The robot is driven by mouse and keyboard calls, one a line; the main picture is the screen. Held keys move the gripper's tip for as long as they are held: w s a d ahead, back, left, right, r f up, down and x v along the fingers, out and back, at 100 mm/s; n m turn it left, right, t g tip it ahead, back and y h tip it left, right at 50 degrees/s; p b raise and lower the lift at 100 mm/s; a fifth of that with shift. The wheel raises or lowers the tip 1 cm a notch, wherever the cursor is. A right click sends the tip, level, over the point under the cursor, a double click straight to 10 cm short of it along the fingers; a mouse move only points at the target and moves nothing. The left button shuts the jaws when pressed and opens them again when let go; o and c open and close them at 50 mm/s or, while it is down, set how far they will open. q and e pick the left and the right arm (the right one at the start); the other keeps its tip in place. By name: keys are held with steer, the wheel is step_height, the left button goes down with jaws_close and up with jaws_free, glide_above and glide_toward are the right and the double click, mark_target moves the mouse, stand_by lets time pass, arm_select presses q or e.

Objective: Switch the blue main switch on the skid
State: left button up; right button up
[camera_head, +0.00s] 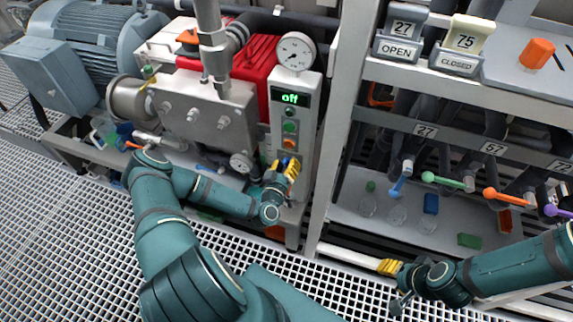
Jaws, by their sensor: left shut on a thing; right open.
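The blue main switch (284,160) is low on the panel and mostly hidden by my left gripper. My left gripper (287,167), with yellow fingertips, is at the panel and shut on the switch. My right gripper (387,267) is open and empty, low over the floor grating to the right of the panel.
A white post (341,120) stands between the panel and the valve rack. A red pump (258,62) and gauge (296,51) are beside the panel. Grating (60,220) covers the floor.

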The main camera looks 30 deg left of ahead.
arm_select(q)
steer(key=shift+w+r, duration=0.1)
steer(key=shift+r, duration=0.05)
steer(key=o, duration=1.1)
steer(key=v, duration=1.2)
